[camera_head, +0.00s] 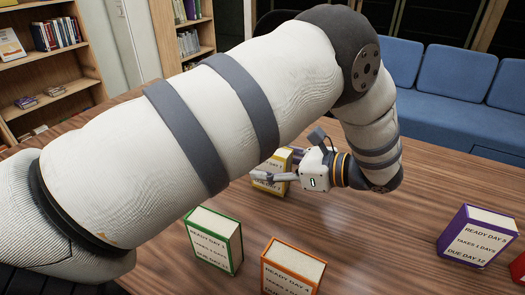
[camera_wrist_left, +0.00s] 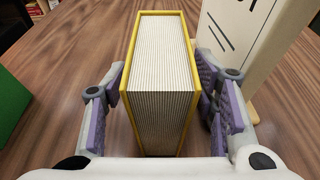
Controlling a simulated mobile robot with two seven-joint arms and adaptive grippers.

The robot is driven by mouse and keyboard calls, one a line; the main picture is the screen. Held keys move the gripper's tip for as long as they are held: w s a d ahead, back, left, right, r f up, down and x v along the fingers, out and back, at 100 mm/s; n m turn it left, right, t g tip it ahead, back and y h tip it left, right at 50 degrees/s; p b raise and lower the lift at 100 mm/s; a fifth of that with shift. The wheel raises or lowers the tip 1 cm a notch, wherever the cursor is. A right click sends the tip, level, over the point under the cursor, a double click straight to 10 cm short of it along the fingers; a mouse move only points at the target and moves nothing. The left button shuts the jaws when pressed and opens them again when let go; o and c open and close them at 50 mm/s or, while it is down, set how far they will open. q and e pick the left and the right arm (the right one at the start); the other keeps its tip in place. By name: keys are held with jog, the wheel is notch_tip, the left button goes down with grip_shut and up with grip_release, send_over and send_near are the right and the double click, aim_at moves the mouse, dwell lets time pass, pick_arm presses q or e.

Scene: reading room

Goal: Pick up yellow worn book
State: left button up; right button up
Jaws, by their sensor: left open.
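The yellow book (camera_head: 273,172) stands upright on the wooden table in the head view, partly hidden by my left gripper and arm. In the left wrist view the yellow book (camera_wrist_left: 159,80) stands between the two fingers, with its pale page edges facing the camera. My left gripper (camera_head: 272,168) is open around the book. In the left wrist view the gripper (camera_wrist_left: 163,107) has one purple-padded finger on each side of the book; whether the pads touch the covers I cannot tell. My right gripper is not in view.
A green book (camera_head: 214,241), an orange book (camera_head: 291,268) and a purple book (camera_head: 475,236) stand on the table (camera_head: 370,235). A red book (camera_head: 518,268) is cut off at the right edge. A cream object (camera_wrist_left: 245,40) stands close to the right finger in the wrist view.

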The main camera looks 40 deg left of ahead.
pick_arm(q)
jog(key=shift+w+d+r, duration=0.1)
jog(key=shift+d, duration=0.1)
jog(key=shift+c, duration=0.9)
grip_shut()
